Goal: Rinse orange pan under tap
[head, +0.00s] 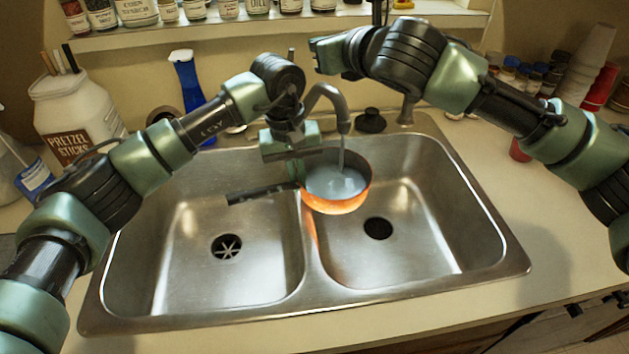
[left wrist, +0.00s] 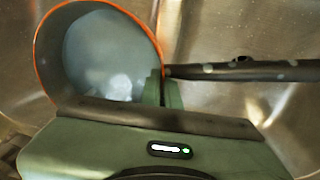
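The orange pan (head: 338,206) hangs above the sink under the tap (head: 338,100), over the divider and the right basin. A stream from the tap runs into the pan, and greyish water shows inside. Its dark handle (head: 250,193) points left. My left gripper (head: 299,172) is shut on the pan where the handle meets the rim. In the left wrist view the pan (left wrist: 38,62) is at the upper left, with a green fingertip beside the handle joint. My right gripper (head: 322,56) is up behind the tap near the windowsill; its finger opening is unclear.
The double sink (head: 190,318) has a left and a right basin, both empty on the bottom. A pretzel jar (head: 75,115) and blue spray bottle (head: 185,80) stand behind left. Cups (head: 590,65) and small jars stand at the right. Bottles line the windowsill (head: 420,20).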

